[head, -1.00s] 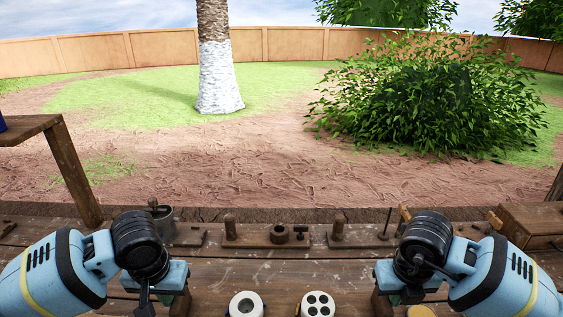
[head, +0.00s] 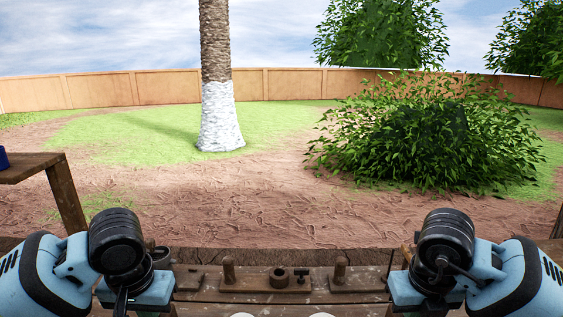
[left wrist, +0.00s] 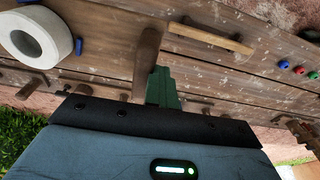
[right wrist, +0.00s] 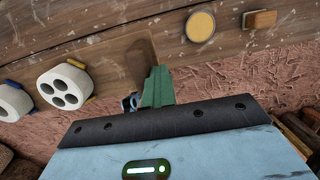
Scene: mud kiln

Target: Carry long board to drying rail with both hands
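My left gripper (head: 140,298) and right gripper (head: 425,298) hang low over the worktable at opposite sides of the head view, pointing down. In the left wrist view, a green fingertip (left wrist: 162,88) is against or beside an upright brown wooden piece (left wrist: 147,62). In the right wrist view, a green fingertip (right wrist: 157,88) overlaps a similar wooden piece (right wrist: 138,58). I cannot tell whether either piece is gripped or belongs to the long board. Planks (left wrist: 100,50) show below, but I cannot single out the board. I cannot identify the drying rail.
The worktable (head: 250,297) carries short wooden posts (head: 228,270) at its back. A white ring (left wrist: 38,38), a white cylinder with holes (right wrist: 66,87) and a yellow disc (right wrist: 200,26) lie nearby. A wooden stand (head: 62,190) is at left. Open ground lies beyond the table.

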